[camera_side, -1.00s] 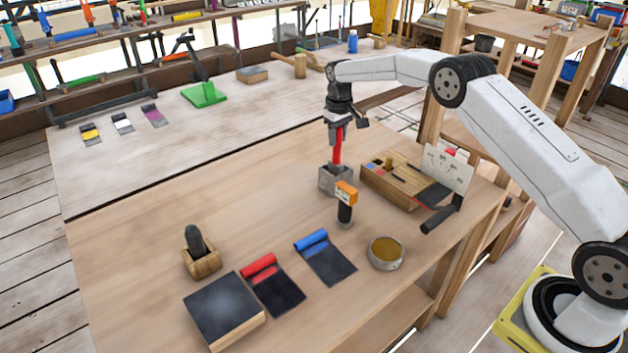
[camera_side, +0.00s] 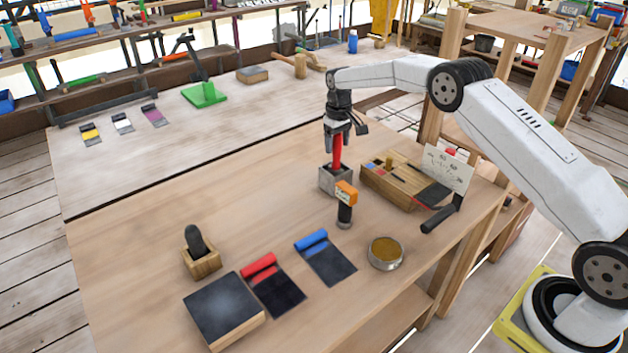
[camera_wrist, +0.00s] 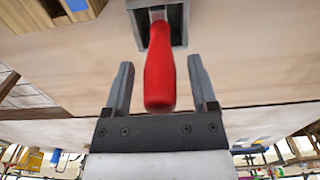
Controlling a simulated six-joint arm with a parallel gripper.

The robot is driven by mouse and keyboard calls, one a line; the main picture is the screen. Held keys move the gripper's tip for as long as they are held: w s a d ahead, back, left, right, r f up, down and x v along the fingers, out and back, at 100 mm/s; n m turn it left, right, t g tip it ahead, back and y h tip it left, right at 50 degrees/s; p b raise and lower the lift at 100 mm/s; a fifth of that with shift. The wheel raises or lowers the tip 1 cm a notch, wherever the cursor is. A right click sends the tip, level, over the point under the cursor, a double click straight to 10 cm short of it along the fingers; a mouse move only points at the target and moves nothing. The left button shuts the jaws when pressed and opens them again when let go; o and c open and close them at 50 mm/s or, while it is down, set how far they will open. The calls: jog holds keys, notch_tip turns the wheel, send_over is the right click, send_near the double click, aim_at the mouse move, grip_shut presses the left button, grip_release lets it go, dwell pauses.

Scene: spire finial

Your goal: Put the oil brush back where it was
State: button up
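The oil brush, taken to be the tool with the red handle (camera_side: 337,153), stands upright in a grey square holder (camera_side: 334,181) on the workbench. In the wrist view the red handle (camera_wrist: 160,65) rises out of the grey holder (camera_wrist: 178,22); its lower end is hidden inside. My gripper (camera_side: 339,134) is above the holder, around the top of the handle. In the wrist view my gripper (camera_wrist: 160,78) is open, with a gap between the handle and each finger.
An orange-and-black tool (camera_side: 345,204) stands just in front of the holder. A wooden block with slots (camera_side: 398,180) is close on the right. A round tin (camera_side: 385,253), blue and red rollers and a dark-topped block (camera_side: 224,308) lie nearer.

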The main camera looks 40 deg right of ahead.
jog(key=shift+r, duration=0.15)
notch_tip(320, 180, up, 12)
dwell(0.7)
dwell(0.5)
jog(key=s+a+f+t, duration=0.1)
jog(key=s+a+f, duration=0.1)
jog(key=s, duration=0.9)
jog(key=s+a+f, duration=0.2)
jog(key=s+a, duration=0.2)
jog(key=s, duration=0.7)
jog(key=s+a+f+t, duration=0.1)
jog(key=s+a+f, duration=0.2)
jog(key=s, duration=0.9)
jog(key=shift+a+t, duration=0.3)
jog(key=shift+a, duration=0.2)
jog(key=shift+w, duration=0.1)
